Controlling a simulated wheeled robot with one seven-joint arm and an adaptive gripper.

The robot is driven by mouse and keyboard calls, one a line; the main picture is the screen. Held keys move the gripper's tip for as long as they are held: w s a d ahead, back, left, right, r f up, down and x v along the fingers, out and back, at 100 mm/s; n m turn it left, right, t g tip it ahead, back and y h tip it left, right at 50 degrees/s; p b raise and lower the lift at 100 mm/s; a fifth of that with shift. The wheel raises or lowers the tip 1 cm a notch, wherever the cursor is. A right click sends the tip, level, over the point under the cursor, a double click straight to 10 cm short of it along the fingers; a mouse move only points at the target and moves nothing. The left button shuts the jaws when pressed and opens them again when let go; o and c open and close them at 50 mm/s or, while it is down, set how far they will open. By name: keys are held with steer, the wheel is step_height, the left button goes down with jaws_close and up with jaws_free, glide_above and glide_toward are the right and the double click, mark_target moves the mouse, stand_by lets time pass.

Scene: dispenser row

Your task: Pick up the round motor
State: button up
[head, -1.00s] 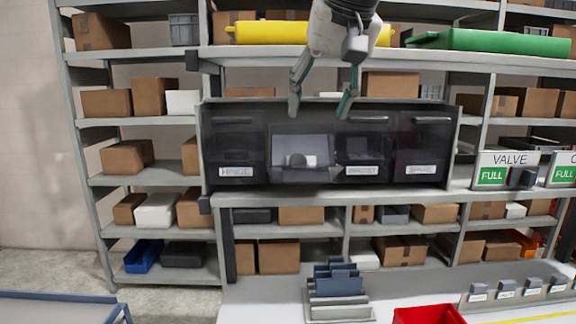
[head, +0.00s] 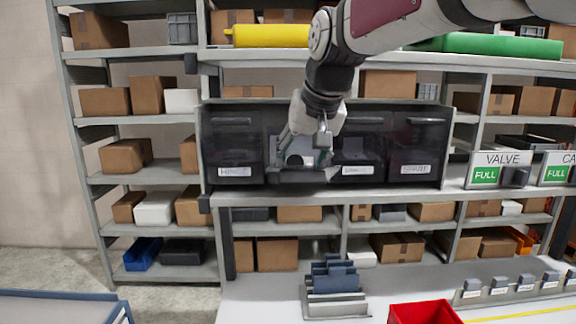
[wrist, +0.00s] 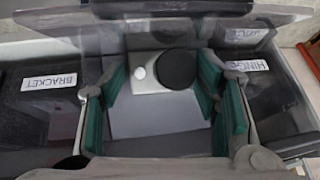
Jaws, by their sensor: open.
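The round motor (wrist: 178,66) appears to be the pale grey body with a black disc in the wrist view. It sits in the open bin between the HINGE and BRACKET bins. My gripper (wrist: 162,92) is open, its teal-padded fingers on either side of the bin's interior. The motor lies between the fingers in the picture, towards the top; I see no clear contact. In the head view my gripper (head: 305,158) reaches down into the open bin's front, and the motor (head: 293,160) shows only in part behind the fingers.
Closed dark bins flank the open one: HINGE (head: 235,145) on the left, BRACKET (head: 358,150) and another (head: 414,150) on the right. A clear lid or panel (wrist: 150,35) crosses the top of the wrist view. A red tray (head: 424,313) stands on the white counter.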

steer(key=shift+c, duration=0.2)
steer(key=c, duration=0.9)
steer(key=shift+r, duration=0.1)
